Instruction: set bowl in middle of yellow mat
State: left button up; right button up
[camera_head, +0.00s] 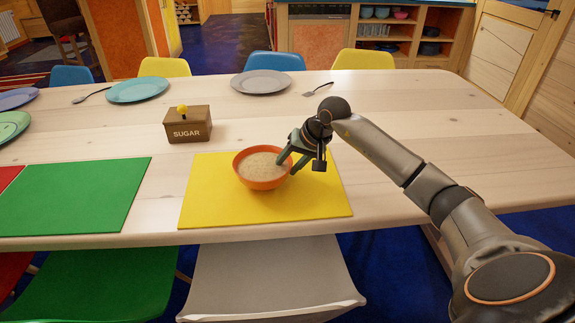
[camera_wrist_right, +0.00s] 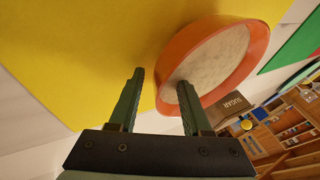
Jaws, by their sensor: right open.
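An orange bowl (camera_head: 262,184) filled with pale grainy food stands upright on the yellow mat (camera_head: 320,200), around its middle across and perhaps a little toward the far side. My right gripper (camera_head: 289,163) is open at the bowl's right rim. In the right wrist view the gripper (camera_wrist_right: 160,80) has one finger over the inside of the bowl (camera_wrist_right: 258,50) and the other outside it, above the yellow mat (camera_wrist_right: 80,60). The fingers look apart from each other, with the rim between or just by them; contact cannot be told. My left gripper is not in view.
A brown sugar box (camera_head: 187,132) stands behind the mat to the left. A green mat (camera_head: 75,195) lies to the left. Plates, such as a grey one (camera_head: 261,83) and a teal one (camera_head: 138,90), line the far side. The table right of the yellow mat is clear except for my arm.

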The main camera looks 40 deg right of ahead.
jog(key=v, duration=1.2)
jog(key=shift+p, duration=0.45)
